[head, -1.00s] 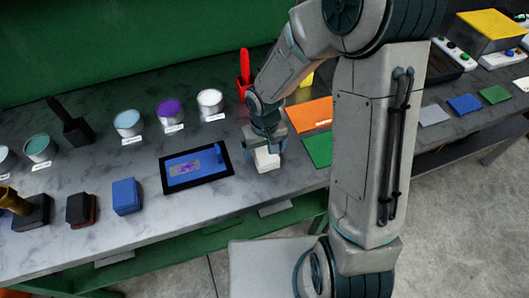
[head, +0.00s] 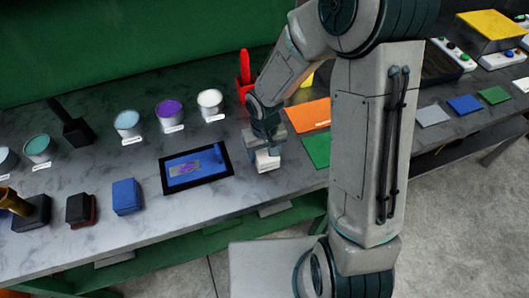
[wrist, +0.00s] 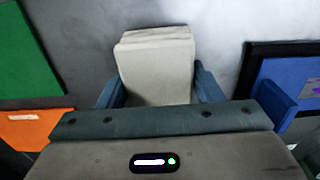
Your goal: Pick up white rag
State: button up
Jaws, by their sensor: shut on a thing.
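The white rag (head: 267,160) is a folded, blocky off-white stack on the grey marbled bench, right of the black-framed tray. In the wrist view the rag (wrist: 157,62) stands between the two blue fingers. My gripper (head: 266,150) points down over it, and in the wrist view my gripper (wrist: 161,88) is shut on the rag with a finger at each side. Whether the rag touches the bench is hard to tell.
A black-framed tray (head: 163,176) with a blue screen lies just left of the rag. Green (head: 317,150) and orange (head: 309,114) sheets lie to its right. Paint cans, including a white one (head: 210,104), and a red holder (head: 244,92) stand behind. The bench's front edge is close.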

jog(key=r, duration=0.2)
jog(key=d+r, duration=0.1)
jog(key=r, duration=0.1)
jog(key=shift+s+r, duration=0.1)
jog(key=shift+r, duration=0.1)
jog(key=s+d+r, duration=0.4)
jog(key=d+r, duration=0.2)
jog(key=d, duration=0.4)
jog(key=shift+s+r+b, duration=0.15)
jog(key=shift+b, duration=0.3)
jog(key=shift+o, duration=0.4)
